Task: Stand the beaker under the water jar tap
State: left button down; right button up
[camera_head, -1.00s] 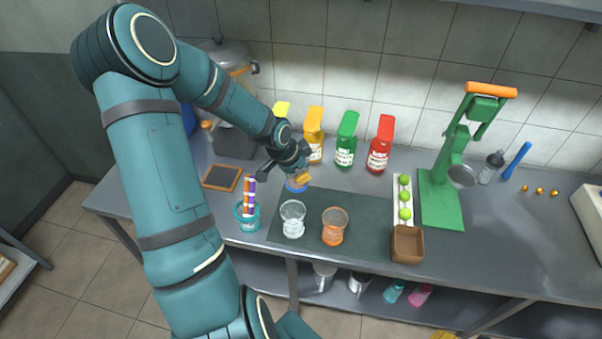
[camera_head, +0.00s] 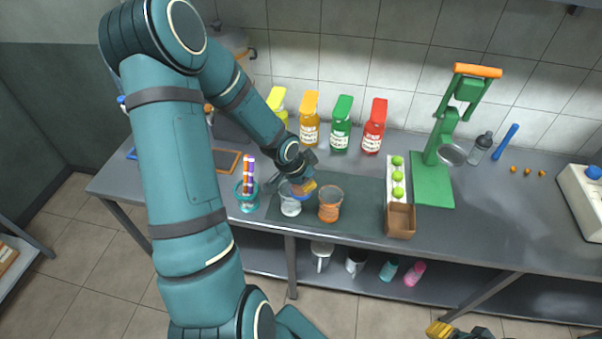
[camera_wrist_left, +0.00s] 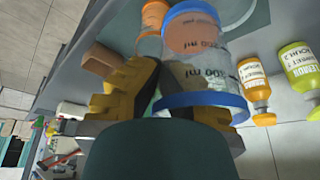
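The clear beaker with blue bands and "200 ml" marks fills the upper middle of the left wrist view (camera_wrist_left: 205,75).
Several syrup bottles (camera_head: 341,125) line the wall. A brown box (camera_head: 400,221) and green press (camera_head: 433,187) stand right.

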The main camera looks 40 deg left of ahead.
pick_arm(q)
jog(key=s+d+f+n, duration=0.1)
jog(key=d+f+n, duration=0.1)
jog(key=d+f, duration=0.4)
jog(key=s+d+f+n+y, duration=0.1)
jog(key=d+f, duration=0.5)
jog(key=d, duration=0.8)
jog(key=shift+s+f+n, duration=0.4)
jog(key=shift+s, duration=0.3)
jog(key=shift+f, duration=0.1)
